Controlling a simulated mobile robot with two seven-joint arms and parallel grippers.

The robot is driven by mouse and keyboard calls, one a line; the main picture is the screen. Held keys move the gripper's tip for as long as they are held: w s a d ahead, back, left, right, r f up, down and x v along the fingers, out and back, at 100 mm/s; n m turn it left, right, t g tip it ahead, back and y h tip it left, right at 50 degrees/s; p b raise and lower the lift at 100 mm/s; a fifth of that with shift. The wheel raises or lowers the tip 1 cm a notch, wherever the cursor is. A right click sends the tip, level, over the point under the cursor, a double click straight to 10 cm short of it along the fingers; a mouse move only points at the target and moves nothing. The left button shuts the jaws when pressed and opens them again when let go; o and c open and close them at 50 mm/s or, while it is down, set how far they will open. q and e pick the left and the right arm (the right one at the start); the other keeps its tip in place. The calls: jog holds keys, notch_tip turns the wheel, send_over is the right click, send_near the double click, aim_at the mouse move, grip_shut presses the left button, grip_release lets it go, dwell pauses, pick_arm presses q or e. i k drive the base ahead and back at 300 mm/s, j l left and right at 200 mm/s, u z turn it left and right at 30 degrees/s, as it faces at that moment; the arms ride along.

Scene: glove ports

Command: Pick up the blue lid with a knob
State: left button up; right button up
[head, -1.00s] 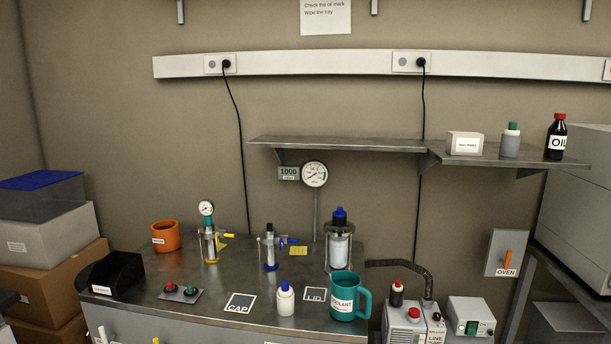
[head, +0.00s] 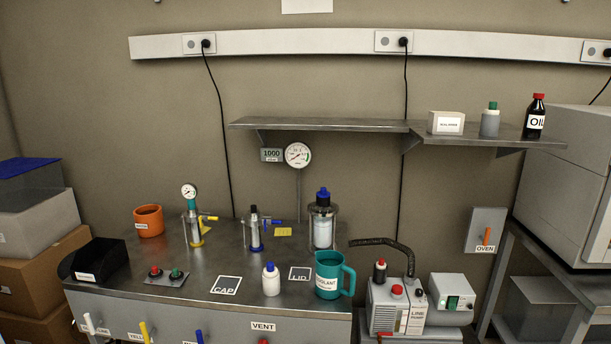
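The blue knob (head: 323,192) sits on top of a dark-topped clear cylinder (head: 321,228) with a white inner part, standing at the right rear of the steel bench. This looks like the lid with a knob; how it is seated is too small to tell. A white bottle with a blue cap (head: 269,266) stands in front, between two marked squares. The square labelled LID (head: 300,274) is bare, and so is the square labelled CAP (head: 226,285). Neither of my grippers shows in the head view.
A teal mug (head: 328,274) stands just in front of the cylinder. Two smaller cylinders (head: 193,229) (head: 255,230) are to its left. A shelf (head: 330,124) and a dial gauge (head: 298,155) are above and behind. A line pump (head: 396,306) is at the right.

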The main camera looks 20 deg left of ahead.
aim_at(323, 193)
jog(key=i+j, duration=0.85)
jog(key=j, duration=0.3)
